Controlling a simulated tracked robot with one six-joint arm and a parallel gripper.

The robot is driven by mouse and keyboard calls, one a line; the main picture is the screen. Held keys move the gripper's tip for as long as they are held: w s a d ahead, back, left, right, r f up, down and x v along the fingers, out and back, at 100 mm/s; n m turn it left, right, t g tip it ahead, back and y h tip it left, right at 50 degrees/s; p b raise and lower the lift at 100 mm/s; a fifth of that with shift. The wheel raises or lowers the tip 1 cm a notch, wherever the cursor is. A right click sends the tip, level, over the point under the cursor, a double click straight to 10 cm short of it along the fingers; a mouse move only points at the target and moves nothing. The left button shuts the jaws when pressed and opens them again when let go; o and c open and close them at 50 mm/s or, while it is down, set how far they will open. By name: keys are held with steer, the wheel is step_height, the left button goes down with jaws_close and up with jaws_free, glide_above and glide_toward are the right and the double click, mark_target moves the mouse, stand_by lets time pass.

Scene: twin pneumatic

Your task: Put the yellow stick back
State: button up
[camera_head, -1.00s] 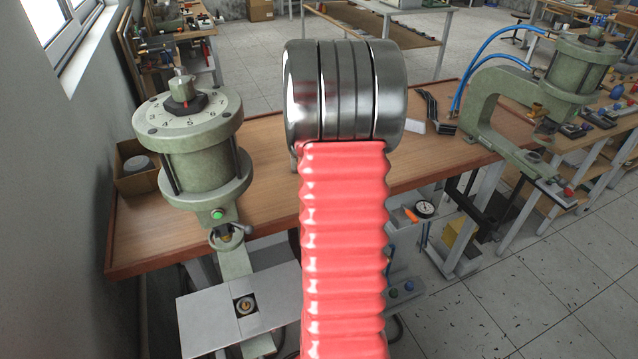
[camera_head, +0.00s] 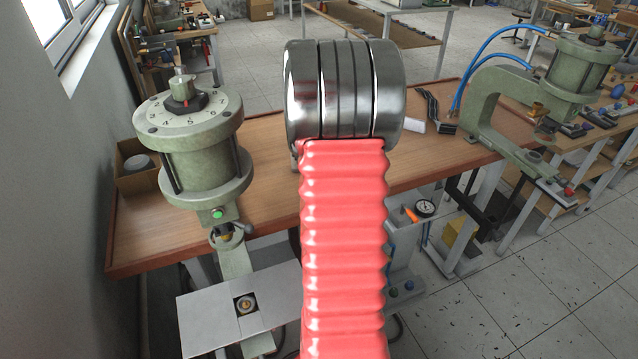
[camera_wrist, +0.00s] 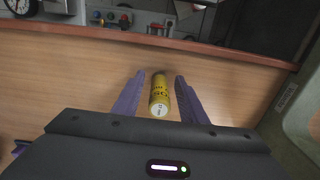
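The yellow stick (camera_wrist: 160,92) shows in the wrist view as a short yellow cylinder with dark lettering and a pale end toward me. It is over the wooden tabletop; I cannot tell whether it rests on it. My gripper (camera_wrist: 160,78) has its two purple fingers apart, one on each side of the stick. A narrow strip of tabletop shows between each finger and the stick, so neither seems to touch it. In the head view, my red arm and its metal joint hide the gripper and the stick.
The wooden workbench (camera_head: 262,190) holds a green press with a dial (camera_head: 205,150) at left and a green C-shaped press (camera_head: 510,115) with blue hoses at right. A cardboard box (camera_head: 135,172) stands by the left wall. Gauges and knobs sit below the bench edge.

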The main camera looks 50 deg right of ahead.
step_height(320, 180, up, 12)
steer(key=shift+r, duration=0.1)
stand_by(0.5)
steer(key=shift+s, duration=0.1)
stand_by(0.8)
